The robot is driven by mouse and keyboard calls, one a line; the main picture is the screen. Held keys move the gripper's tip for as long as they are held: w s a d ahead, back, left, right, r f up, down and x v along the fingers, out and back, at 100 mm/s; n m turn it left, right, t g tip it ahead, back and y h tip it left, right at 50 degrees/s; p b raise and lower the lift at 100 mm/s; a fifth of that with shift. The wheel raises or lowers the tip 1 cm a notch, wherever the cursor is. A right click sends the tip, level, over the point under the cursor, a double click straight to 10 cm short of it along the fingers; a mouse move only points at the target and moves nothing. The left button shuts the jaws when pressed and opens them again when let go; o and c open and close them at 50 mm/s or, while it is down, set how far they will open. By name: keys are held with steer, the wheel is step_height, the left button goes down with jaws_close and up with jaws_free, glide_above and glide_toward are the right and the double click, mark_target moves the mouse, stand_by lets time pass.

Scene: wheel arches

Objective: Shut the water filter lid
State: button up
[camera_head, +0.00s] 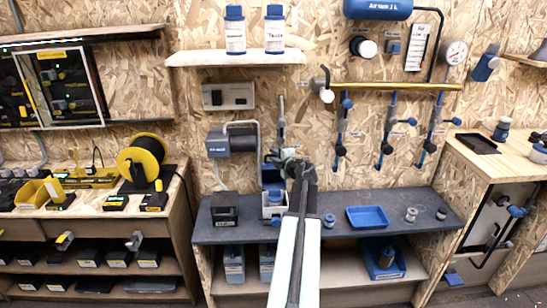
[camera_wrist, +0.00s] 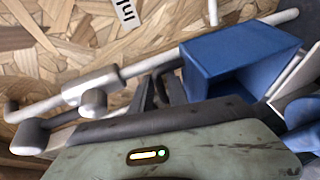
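What looks like the water filter (camera_head: 273,211), a white and blue unit, stands on the dark bench at the wall. A blue part (camera_head: 270,174) rises above it and may be its lid; my arm partly covers this area. My gripper (camera_head: 291,158) is at the end of my raised arm, just right of and above that blue part. In the wrist view a blue box-like part (camera_wrist: 235,58) lies close beyond my gripper, beside pale metal pipes. My fingertips are largely hidden, so their opening and any contact are unclear.
The dark bench (camera_head: 338,234) carries a blue tray (camera_head: 367,217) and small fittings to the right, and a black box (camera_head: 224,210) to the left. A grey-blue pump-like unit (camera_head: 232,143) and a brass pipe (camera_head: 395,87) with valves are on the wall.

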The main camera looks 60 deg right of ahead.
jaws_close()
stand_by(1.3)
